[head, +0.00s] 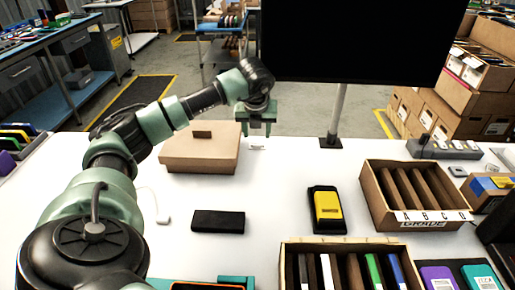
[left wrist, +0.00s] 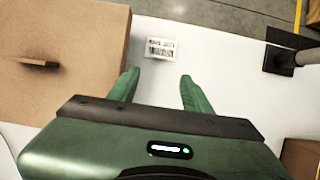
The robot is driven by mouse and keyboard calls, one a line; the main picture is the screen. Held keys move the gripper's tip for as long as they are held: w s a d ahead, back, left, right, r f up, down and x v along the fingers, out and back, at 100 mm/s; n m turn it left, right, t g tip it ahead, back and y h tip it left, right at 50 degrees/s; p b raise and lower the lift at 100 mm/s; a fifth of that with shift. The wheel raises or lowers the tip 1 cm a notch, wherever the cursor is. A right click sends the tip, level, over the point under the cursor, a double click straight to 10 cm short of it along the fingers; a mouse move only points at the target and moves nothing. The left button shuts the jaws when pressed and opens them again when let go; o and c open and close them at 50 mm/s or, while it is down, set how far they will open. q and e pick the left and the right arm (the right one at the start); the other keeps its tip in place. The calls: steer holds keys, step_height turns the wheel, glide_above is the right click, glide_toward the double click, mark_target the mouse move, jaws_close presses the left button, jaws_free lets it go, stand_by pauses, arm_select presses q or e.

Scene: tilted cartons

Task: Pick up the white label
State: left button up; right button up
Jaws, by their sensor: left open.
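The white label (left wrist: 160,48) lies flat on the white table, with printed text and a barcode. It is just to the right of the closed carton (left wrist: 60,55) in the left wrist view. In the head view the label (head: 257,147) is a small pale patch beside the carton (head: 200,160). My left gripper (head: 262,128) is over the table near the label, open and empty. In the left wrist view its green fingertips (left wrist: 157,85) are apart, with the label beyond the gap between them. My right gripper is not in view.
A monitor stand (head: 331,142) rises at the back, right of the label. A black flat case (head: 218,221) and a black device with a yellow top (head: 327,210) lie nearer. A divided carton (head: 375,192) stands at right. The table around the label is mostly clear.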

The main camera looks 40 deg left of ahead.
mark_target(257, 145)
arm_select(q)
steer(key=shift+x, duration=2.05)
steer(key=x, duration=0.1)
steer(key=p+x, duration=0.1)
steer(key=x, duration=0.3)
steer(key=shift+w+a+r, duration=0.2)
steer(key=shift+w+a, duration=0.05)
steer(key=shift+a, duration=0.05)
steer(key=c, duration=0.9)
jaws_close()
